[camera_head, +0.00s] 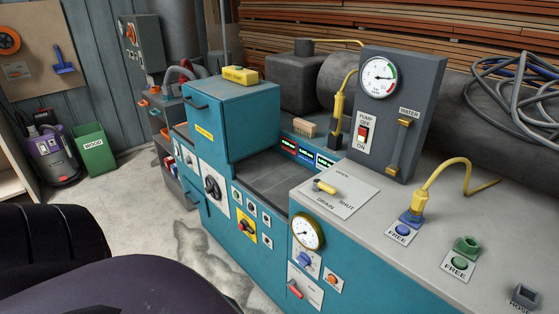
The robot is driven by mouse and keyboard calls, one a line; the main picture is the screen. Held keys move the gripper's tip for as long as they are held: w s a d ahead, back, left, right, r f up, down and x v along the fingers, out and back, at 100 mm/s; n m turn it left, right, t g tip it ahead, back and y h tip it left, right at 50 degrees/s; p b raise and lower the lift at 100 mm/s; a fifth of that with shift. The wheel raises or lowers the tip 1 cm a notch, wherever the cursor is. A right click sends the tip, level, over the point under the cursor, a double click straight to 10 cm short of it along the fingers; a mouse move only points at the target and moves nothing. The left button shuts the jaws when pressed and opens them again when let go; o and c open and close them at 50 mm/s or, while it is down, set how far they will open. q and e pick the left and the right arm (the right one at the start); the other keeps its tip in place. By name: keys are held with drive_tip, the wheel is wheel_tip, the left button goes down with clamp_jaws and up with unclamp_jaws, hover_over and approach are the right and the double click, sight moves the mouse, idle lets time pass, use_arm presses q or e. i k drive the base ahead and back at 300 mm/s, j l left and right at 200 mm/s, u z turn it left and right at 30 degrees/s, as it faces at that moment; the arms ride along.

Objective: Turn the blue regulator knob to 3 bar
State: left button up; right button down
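The blue regulator knob (305,261) is on a white plate on the front of the teal machine, at the lower middle of the head view. A brass-rimmed round gauge (308,232) sits right above it. The gauge has a white face and a dark needle, but its numbers are too small to read. The knob's pointer setting is too small to read. Neither of my grippers is in view, and nothing touches the knob.
An orange button (331,280) and a red-handled lever (294,289) sit close to the knob. A yellow drain handle (325,187) lies on the top above. A grey panel (402,120) with a larger gauge (379,78) stands behind. Floor in front of the machine looks clear.

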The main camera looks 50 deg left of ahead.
sight(303, 260)
drive_tip(key=u, duration=1.25)
